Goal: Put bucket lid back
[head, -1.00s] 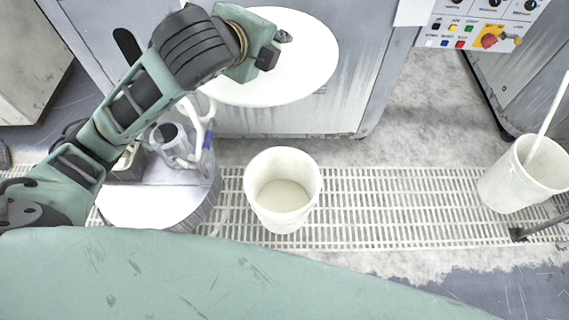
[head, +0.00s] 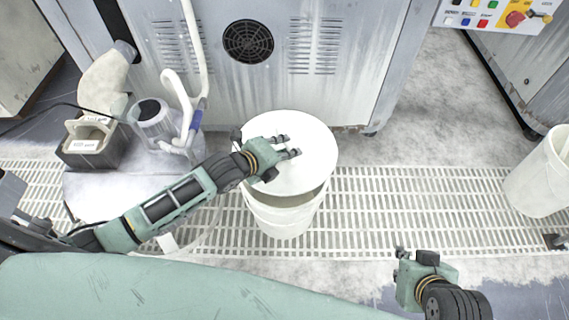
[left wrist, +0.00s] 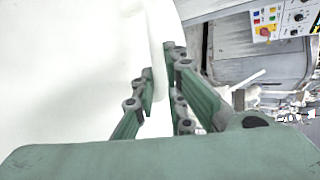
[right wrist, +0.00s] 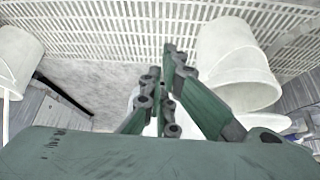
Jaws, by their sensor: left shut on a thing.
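The white round lid (head: 300,170) is over the white bucket (head: 283,217) on the floor grating. It covers most of the opening, but the bucket's near inside shows below its edge, so it is not seated flush. My left gripper (head: 289,147) is shut on the lid. In the left wrist view the lid (left wrist: 80,70) fills the left side, beside the fingers (left wrist: 160,85). My right gripper (head: 402,262) is empty, to the right of the bucket and nearer me. Its fingertips (right wrist: 163,70) look together in the right wrist view, where the bucket (right wrist: 235,60) and lid (right wrist: 265,121) show at right.
A grey machine cabinet (head: 340,90) stands behind the bucket. A jug (head: 155,120) and a dark box (head: 88,145) are at left. Another white bucket (head: 540,180) stands at far right. The grating (head: 420,205) between the buckets is clear.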

